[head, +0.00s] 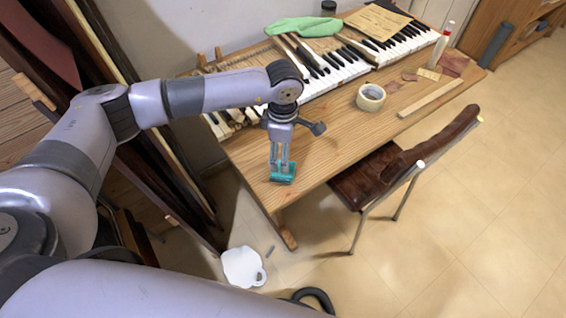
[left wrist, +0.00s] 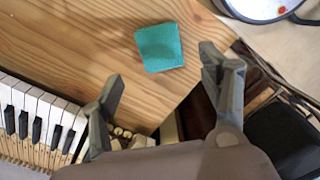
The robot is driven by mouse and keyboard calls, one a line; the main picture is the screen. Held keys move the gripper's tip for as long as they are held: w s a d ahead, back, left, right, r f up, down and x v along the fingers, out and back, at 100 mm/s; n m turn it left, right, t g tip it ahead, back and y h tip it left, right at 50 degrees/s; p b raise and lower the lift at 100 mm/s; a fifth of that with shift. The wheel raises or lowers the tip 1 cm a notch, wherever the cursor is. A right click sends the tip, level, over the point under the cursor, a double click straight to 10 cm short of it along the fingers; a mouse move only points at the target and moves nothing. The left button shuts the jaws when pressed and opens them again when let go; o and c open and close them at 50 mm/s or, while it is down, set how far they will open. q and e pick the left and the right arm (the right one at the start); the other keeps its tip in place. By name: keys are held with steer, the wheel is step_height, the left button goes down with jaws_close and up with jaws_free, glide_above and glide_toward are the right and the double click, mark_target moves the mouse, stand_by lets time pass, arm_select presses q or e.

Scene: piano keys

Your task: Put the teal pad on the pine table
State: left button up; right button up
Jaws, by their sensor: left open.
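The teal pad (head: 283,178) lies flat on the pine table (head: 315,150), near its left front corner. In the left wrist view the pad (left wrist: 160,47) is a small square on bare wood grain, with table (left wrist: 85,40) around it. My left gripper (head: 280,163) points down just at the pad and hides part of it in the head view. In the left wrist view its two fingers (left wrist: 163,74) are spread wide, with nothing between them and the pad beyond their tips. I cannot tell the exact height of the fingers above the pad. My right gripper is not in view.
Piano keys (head: 340,68) lie along the table's back. A tape roll (head: 370,97), a wooden strip (head: 430,97) and a glue bottle (head: 442,45) are to the right. A brown chair (head: 370,180) stands at the front edge. A white vessel (head: 243,267) is on the floor.

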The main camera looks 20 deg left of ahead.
arm_select(q)
steer(key=shift+r+b, duration=0.5)
steer(key=shift+r, duration=2.25)
